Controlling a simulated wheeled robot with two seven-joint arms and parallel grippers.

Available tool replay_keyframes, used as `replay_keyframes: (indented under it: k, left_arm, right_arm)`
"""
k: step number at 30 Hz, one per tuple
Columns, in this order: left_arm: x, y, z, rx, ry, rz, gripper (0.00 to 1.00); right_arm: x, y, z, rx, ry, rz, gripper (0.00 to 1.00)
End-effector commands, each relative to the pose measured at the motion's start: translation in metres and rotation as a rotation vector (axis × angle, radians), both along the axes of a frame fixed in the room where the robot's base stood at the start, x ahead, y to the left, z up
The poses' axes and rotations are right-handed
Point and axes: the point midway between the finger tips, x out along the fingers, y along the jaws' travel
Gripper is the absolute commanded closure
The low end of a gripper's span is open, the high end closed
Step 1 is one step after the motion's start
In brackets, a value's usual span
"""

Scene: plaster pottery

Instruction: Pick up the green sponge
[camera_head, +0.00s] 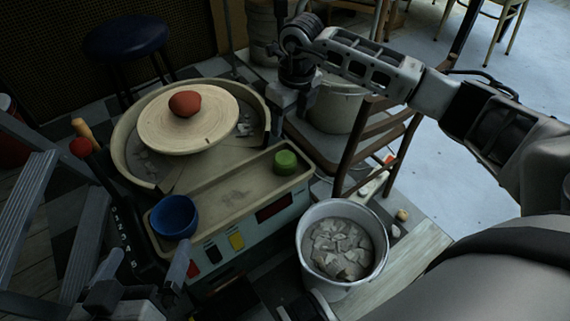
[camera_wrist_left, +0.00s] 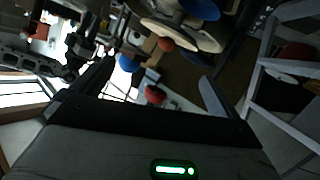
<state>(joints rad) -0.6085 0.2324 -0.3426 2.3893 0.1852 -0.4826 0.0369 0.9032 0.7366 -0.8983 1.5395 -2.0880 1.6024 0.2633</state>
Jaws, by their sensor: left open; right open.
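The green sponge (camera_head: 285,162) is a small round block on the right end of the tan tray (camera_head: 232,197) of the pottery wheel. I cannot make it out in the left wrist view. My left gripper (camera_head: 145,268) is at the lower left, in front of the tray and well apart from the sponge. Its two spread fingers also show in the left wrist view (camera_wrist_left: 155,84), with nothing held between them. My right gripper (camera_head: 292,98) hangs behind and above the sponge, near the wheel basin's right side. It is open, and nothing shows in it.
A blue bowl (camera_head: 174,217) sits on the tray's left end. A reddish clay lump (camera_head: 184,104) rests on the wheel disc (camera_head: 208,130). A white bucket of grey scraps (camera_head: 341,246) stands right of the wheel. A brown wooden chair (camera_head: 374,150) stands below my right arm.

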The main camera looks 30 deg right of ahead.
Motion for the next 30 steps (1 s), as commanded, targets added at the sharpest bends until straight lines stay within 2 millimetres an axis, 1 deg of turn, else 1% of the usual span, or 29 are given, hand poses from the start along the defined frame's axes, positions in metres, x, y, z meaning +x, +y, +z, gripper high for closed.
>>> replay_keyframes:
  k: [5, 9, 12, 15, 19, 23, 27, 30]
  left_arm:
    - [-0.001, -0.003, -0.009, -0.042, 0.009, -0.004, 0.00]
    - [0.001, -0.006, -0.004, -0.095, -0.006, -0.006, 0.00]
    - [0.005, -0.008, 0.000, -0.132, -0.018, -0.009, 0.00]
    - [0.006, -0.010, 0.005, -0.164, -0.027, -0.008, 0.00]
    - [0.006, -0.011, 0.011, -0.189, -0.032, -0.007, 0.00]
    - [0.006, -0.012, 0.008, -0.204, -0.030, -0.005, 0.00]
    - [0.005, -0.014, 0.001, -0.245, -0.025, -0.011, 0.00]
    - [0.007, -0.016, 0.017, -0.300, -0.062, -0.020, 0.00]
  right_arm:
    - [0.003, 0.000, -0.036, -0.007, 0.005, -0.001, 0.39]
    - [0.006, 0.002, -0.067, -0.005, 0.003, -0.001, 0.39]
    - [0.009, 0.003, -0.085, -0.004, 0.003, 0.001, 0.39]
    - [0.010, 0.003, -0.096, -0.004, 0.002, 0.000, 0.39]
    - [0.011, 0.004, -0.102, -0.003, 0.000, 0.002, 0.39]
    - [0.011, 0.004, -0.111, -0.004, 0.001, 0.002, 0.39]
    - [0.012, 0.003, -0.132, -0.003, 0.003, 0.000, 0.39]
    - [0.014, 0.003, -0.147, -0.002, 0.002, 0.000, 0.39]
